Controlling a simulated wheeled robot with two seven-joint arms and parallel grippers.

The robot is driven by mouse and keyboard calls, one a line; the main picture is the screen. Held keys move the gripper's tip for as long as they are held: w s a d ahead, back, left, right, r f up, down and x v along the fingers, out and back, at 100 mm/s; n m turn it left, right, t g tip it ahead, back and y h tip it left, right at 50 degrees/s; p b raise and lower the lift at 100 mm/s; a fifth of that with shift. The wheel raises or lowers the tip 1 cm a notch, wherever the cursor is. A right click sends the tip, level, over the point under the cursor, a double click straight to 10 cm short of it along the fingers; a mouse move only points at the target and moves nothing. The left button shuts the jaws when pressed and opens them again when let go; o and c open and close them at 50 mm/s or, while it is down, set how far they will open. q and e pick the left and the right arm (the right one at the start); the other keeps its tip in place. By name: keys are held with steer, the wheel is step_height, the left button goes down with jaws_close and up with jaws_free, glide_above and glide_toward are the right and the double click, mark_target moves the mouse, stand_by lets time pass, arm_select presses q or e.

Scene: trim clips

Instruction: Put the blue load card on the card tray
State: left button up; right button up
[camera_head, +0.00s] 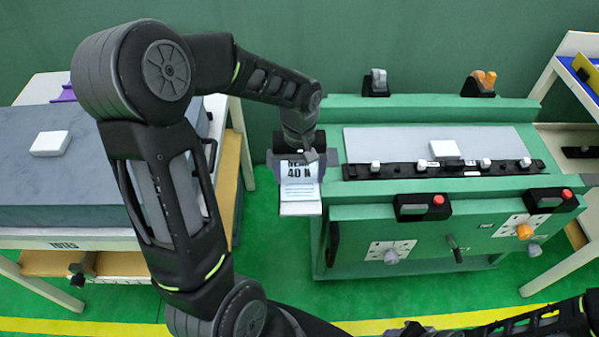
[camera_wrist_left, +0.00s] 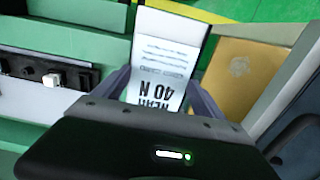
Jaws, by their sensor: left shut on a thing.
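My left gripper (camera_head: 301,160) is shut on a pale card with black print that includes "40 N" (camera_head: 299,187). The card hangs below the jaws in the head view, in front of the left end of the green bench. In the left wrist view the same card (camera_wrist_left: 168,60) sticks out between the fingers (camera_wrist_left: 160,92), looking white to pale blue with a white end strip. It appears clear of any surface. I cannot surely pick out the card tray.
The green bench (camera_head: 390,108) carries a grey plate, a black rail with white knobs (camera_head: 450,167), and clips. A left table holds a grey block (camera_head: 45,180) with a white box (camera_head: 50,143). A right shelf has a yellow panel and blue part (camera_head: 582,72). Green floor shows between.

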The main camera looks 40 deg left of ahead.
mark_target(299, 181)
arm_select(q)
steer(key=shift+f, duration=0.15)
steer(key=o, duration=1.3)
steer(key=shift+c, duration=0.2)
step_height(299, 181, up, 12)
steer(key=shift+r+p, duration=0.2)
steer(key=shift+p, duration=0.2)
